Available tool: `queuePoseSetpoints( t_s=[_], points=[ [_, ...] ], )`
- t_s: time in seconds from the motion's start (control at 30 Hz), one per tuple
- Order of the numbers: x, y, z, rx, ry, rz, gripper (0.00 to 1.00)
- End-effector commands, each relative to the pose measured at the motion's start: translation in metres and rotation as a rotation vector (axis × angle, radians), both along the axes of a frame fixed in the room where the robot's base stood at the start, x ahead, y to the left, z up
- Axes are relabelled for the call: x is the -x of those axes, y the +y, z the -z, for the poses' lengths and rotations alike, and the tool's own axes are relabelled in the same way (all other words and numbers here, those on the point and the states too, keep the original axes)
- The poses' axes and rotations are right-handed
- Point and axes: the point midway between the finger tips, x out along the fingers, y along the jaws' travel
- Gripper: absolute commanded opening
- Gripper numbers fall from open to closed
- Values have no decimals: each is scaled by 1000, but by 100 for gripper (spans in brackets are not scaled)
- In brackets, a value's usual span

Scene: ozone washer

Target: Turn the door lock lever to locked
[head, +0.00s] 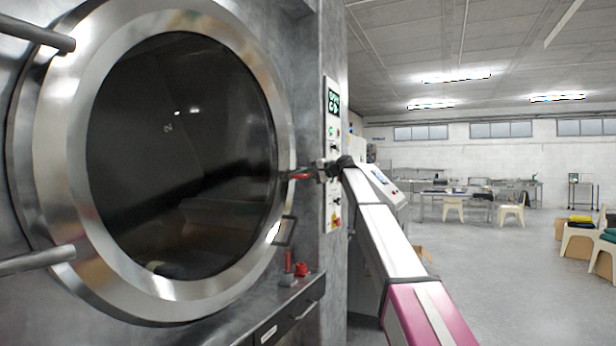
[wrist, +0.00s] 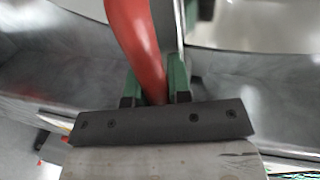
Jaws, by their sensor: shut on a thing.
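The door lock lever (head: 300,176) is red and juts out at the right rim of the round washer door (head: 60,170), about level with the glass centre. My gripper (head: 318,172) reaches it from the right. In the wrist view the red lever (wrist: 135,40) curves down from the top between the green fingers of my gripper (wrist: 157,82). The fingers are closed against it on both sides. The lever's pivot is hidden in both views.
A control panel (head: 332,150) with buttons is just behind my gripper. Open floor (head: 480,270) lies to the right.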

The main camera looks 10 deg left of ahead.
Motion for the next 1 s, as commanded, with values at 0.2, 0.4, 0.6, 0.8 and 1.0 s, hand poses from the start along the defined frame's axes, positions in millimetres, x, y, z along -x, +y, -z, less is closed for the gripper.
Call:
queuePoseSetpoints(
  t_s=[0.2,0.4,0.6,0.8,1.0],
  points=[
    [0,0,-1,-6,4,0,44],
    [0,0,-1,-4,3,0,44],
    [2,-5,-2,-3,2,0,44],
    [11,-27,-6,-3,2,2,44],
    [25,-61,-13,-3,1,3,44]
  ],
)
